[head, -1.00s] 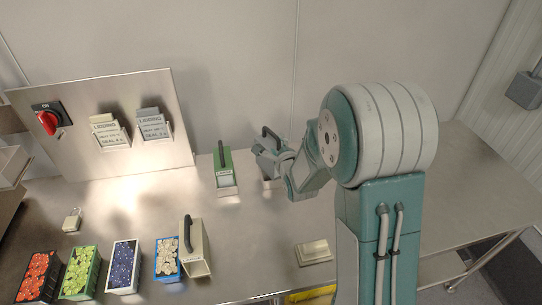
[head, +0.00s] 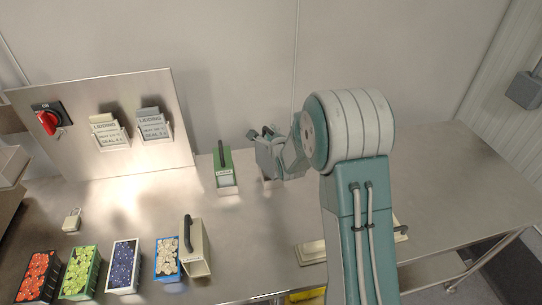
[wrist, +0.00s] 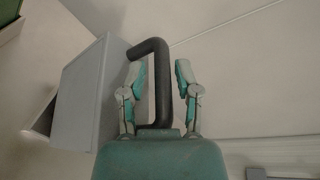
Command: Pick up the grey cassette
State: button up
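The grey cassette (wrist: 80,95) fills the left of the wrist view, a plain box with a black bar handle (wrist: 160,80) on its side facing my gripper. My gripper (wrist: 156,75) is open, with one finger on each side of the handle. The left finger lies between the handle and the box; the right finger stands apart from the handle, with a visible gap. In the head view my gripper (head: 266,140) is at the back of the steel table and hides most of the grey cassette.
A green cassette (head: 224,172) stands close left of my gripper. A cream cassette (head: 196,250) with a black handle stands nearer the front, beside several bins of coloured pieces (head: 123,268). The wall (head: 245,70) is close behind.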

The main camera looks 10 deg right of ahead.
grip_shut()
jog(key=shift+r, duration=0.1)
jog(key=shift+r, duration=0.65)
jog(key=s+r, duration=1.1)
jog(key=s, duration=0.3)
jog(key=shift+r, duration=0.3)
dwell(0.7)
